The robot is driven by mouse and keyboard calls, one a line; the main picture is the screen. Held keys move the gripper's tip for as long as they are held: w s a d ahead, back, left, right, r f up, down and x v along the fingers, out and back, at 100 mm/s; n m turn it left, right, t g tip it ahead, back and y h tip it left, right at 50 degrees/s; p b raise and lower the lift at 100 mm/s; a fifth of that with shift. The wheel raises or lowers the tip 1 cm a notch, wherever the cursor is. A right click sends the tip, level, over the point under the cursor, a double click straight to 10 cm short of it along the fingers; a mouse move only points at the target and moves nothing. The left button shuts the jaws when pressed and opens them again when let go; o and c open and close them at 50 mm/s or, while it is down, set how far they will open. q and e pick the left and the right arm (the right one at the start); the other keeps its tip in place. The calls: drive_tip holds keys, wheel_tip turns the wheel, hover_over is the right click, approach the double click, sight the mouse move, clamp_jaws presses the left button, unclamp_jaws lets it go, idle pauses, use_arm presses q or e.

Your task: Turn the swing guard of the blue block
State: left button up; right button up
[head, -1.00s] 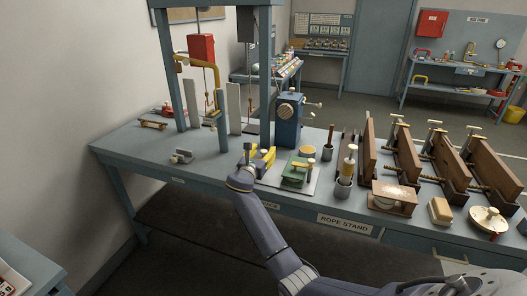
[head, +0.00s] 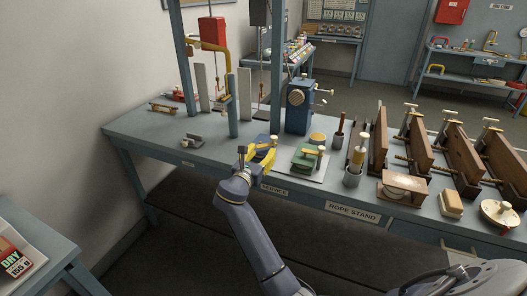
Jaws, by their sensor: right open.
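A small blue block (head: 262,140) sits on the bench, just left of the green block. A yellow guard (head: 262,154) shows at its front, on the side toward me. Its exact angle is hard to make out at this size. My right gripper (head: 243,154) is open and stands close to the left front of the yellow guard, near the bench's front edge. I cannot tell whether a finger touches the guard. My left gripper is not in view.
A green block (head: 307,160) on a pale plate stands to the right. A tall blue device (head: 298,106) stands behind, beside the frame's post (head: 276,80). Wooden clamps (head: 421,145) fill the right. The bench is fairly clear left of my gripper.

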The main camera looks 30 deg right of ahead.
drive_tip(key=shift+a, duration=0.1)
approach(272, 139)
drive_tip(key=x, duration=1.1)
drive_tip(key=shift+d, duration=0.2)
idle(0.6)
clamp_jaws()
drive_tip(key=shift+r, duration=0.1)
idle(0.3)
